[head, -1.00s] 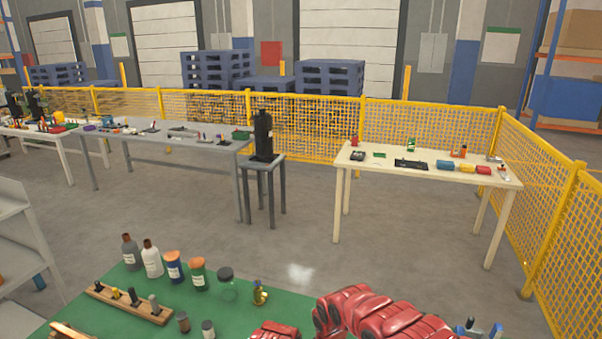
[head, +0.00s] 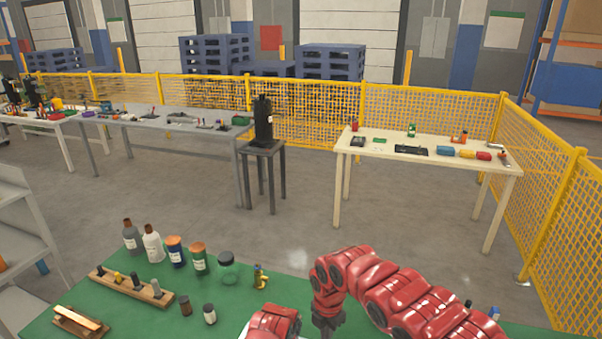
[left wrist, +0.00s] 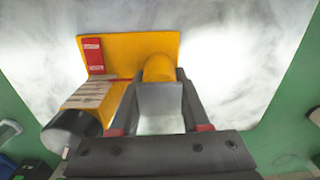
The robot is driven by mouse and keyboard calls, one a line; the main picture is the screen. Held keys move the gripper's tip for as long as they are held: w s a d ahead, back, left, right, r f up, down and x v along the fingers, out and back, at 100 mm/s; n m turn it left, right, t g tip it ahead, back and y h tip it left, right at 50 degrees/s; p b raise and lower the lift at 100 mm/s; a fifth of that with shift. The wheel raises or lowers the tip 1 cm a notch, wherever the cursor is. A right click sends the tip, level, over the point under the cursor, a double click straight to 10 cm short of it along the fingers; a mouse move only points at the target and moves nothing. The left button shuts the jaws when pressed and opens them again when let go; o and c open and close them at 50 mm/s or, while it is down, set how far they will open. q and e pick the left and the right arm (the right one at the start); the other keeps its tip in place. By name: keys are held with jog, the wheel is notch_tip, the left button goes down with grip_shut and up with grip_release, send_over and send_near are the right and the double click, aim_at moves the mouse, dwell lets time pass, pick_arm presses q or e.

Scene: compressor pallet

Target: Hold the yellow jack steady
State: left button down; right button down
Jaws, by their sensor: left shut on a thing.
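The yellow jack (left wrist: 125,47) shows in the left wrist view, a yellow L-shaped body with a red label, a ribbed pale part and a dark round end at lower left. My left gripper (left wrist: 160,82) is shut on its rounded yellow part. The jack is over a white marbled surface (left wrist: 245,50); contact with it cannot be judged. In the head view my left arm shows only as a red link at the bottom, and the jack is not visible. My right gripper (head: 328,322) points down at the bottom centre; its fingers are too dark and cut off to read.
The green table (head: 120,295) holds several bottles and jars, a wooden peg rack (head: 130,288) and a small yellow-based item (head: 260,277) left of my arms. Beyond open floor stand a cream table (head: 430,153), a grey table (head: 180,122) and a yellow mesh fence (head: 310,120).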

notch_tip(320, 180, down, 6)
jog(key=w+a, duration=0.1)
jog(key=shift+w+a+f, duration=0.25)
jog(key=shift+a, duration=0.05)
dwell(0.4)
jog(key=shift+s+a, duration=0.15)
jog(key=shift+s, duration=0.15)
dwell(0.6)
jog(key=shift+s+d, duration=0.5)
jog(key=shift+d, duration=0.15)
jog(key=shift+s+d, duration=0.15)
jog(key=shift+s, duration=0.3)
dwell(0.4)
jog(key=shift+d, duration=0.15)
